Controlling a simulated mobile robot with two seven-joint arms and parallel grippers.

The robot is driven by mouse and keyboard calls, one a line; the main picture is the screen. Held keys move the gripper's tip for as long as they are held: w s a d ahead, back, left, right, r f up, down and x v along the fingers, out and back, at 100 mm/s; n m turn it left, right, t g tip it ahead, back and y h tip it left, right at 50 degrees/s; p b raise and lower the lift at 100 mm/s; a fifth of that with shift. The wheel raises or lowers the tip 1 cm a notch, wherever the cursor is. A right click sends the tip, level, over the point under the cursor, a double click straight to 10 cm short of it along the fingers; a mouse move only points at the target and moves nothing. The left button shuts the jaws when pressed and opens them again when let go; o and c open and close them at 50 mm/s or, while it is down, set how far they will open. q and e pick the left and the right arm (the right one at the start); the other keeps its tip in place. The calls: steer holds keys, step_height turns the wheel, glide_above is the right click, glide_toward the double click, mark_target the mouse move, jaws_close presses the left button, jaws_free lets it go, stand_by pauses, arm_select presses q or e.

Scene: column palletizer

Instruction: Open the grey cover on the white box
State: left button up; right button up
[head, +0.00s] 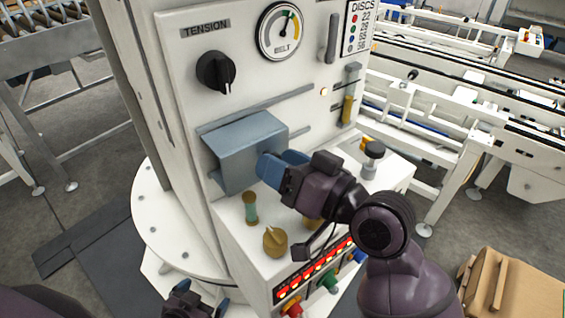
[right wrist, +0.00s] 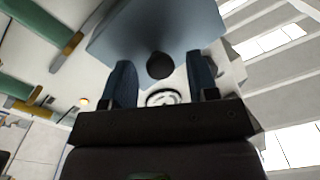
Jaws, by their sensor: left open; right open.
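The grey-blue cover (head: 240,145) is a boxy hood that stands out from the front panel of the white box (head: 170,95). My right gripper (head: 280,163) is open at the cover's lower right side, its blue fingers overlapping the cover's edge in the head view. In the right wrist view the cover (right wrist: 150,25) fills the top middle, just beyond the open fingers (right wrist: 163,85). A dark round part shows between the fingers. Whether the fingers touch the cover cannot be told. My left gripper (head: 200,304) is low at the bottom edge, open and away from the cover.
A black tension knob (head: 216,71) and a belt gauge (head: 280,31) sit above the cover. A brass knob (head: 276,241), a green-and-brass part (head: 250,208) and lit buttons lie below. A cardboard box (head: 515,285) stands at lower right. White conveyors run behind.

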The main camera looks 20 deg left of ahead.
steer(key=shift+c, duration=0.3)
jaws_close()
arm_select(q)
steer(key=shift+w+d+f+b, duration=0.2)
steer(key=shift+w+f+b, duration=0.25)
steer(key=shift+b, duration=0.5)
arm_select(e)
steer(key=w+d, duration=0.6)
steer(key=w, duration=0.3)
steer(key=shift+w, duration=0.15)
steer(key=shift+o, duration=0.3)
jaws_free()
steer(key=shift+d, duration=0.1)
arm_select(q)
steer(key=shift+s+f+b, duration=0.15)
steer(key=shift+f+b, duration=0.2)
steer(key=shift+f, duration=0.05)
arm_select(e)
steer(key=v, duration=1)
steer(key=shift+d, duration=0.4)
